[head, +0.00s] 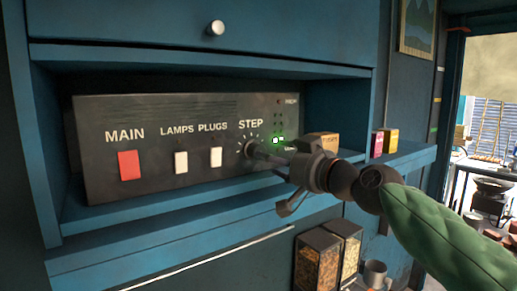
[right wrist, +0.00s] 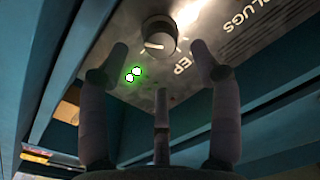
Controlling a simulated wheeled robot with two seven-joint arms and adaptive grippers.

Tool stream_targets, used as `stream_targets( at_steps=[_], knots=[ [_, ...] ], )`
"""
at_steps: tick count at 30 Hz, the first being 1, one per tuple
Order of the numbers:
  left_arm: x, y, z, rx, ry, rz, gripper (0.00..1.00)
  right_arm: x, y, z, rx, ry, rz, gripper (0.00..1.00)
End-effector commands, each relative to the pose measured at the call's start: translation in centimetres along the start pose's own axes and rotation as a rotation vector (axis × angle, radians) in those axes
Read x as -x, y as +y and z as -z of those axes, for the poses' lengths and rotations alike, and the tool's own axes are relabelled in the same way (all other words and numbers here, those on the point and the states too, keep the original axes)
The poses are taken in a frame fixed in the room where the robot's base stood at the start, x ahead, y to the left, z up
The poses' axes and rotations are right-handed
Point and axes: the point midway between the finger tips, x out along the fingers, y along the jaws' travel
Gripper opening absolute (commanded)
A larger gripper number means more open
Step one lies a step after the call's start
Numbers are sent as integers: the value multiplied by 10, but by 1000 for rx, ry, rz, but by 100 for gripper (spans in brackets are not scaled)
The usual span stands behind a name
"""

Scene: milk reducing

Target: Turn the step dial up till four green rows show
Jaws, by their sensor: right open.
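The step dial (head: 249,147) is a dark round knob under the word STEP on a black panel (head: 165,186). It also shows in the right wrist view (right wrist: 157,37), with a pale pointer mark on its face. Beside it one green row (head: 277,140) glows; the wrist view shows it as two bright dots (right wrist: 133,74). The indicator spots above it look dark in the head view. My right gripper (right wrist: 160,60) is open, its fingers spread to either side of the dial; I cannot tell whether they touch it. My left gripper is out of view.
The panel also carries a red MAIN switch (head: 129,165) and white LAMPS (head: 181,162) and PLUGS (head: 216,157) switches. It sits in a blue cabinet recess with a shelf edge (head: 200,225) below. Small boxes (head: 390,140) stand to the right.

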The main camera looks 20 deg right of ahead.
Motion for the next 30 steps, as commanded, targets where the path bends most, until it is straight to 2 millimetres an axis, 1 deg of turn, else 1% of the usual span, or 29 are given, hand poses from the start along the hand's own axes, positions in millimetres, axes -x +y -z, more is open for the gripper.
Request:
stream_targets(
  at_steps=[1, 3, 6, 10, 15, 23, 24, 26, 27, 29, 30],
  knots=[
    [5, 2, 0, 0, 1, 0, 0, -12, -1, 1, -1, -3, 0, 64],
    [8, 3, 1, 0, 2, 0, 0, -24, -1, 1, -1, -3, 1, 64],
    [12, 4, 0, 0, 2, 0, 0, -39, -1, 1, 0, -2, 0, 64],
    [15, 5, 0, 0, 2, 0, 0, -53, 0, 1, -1, -1, 0, 64],
    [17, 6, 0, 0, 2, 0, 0, -63, 0, 0, 0, 0, -1, 64],
    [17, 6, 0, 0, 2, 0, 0, -64, 0, 0, 0, 1, -1, 64],
    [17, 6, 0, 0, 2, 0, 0, -64, 0, 0, 0, 0, -1, 61],
    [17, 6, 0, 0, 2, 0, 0, -64, 0, 0, 0, 0, -1, 44],
    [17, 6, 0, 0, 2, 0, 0, -64, 0, 0, 0, 0, -1, 33],
    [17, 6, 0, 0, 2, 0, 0, -64, 0, 0, 0, 0, 0, 16],
    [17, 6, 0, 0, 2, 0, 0, -64, 0, 0, 0, 0, 0, 16]
  ],
)
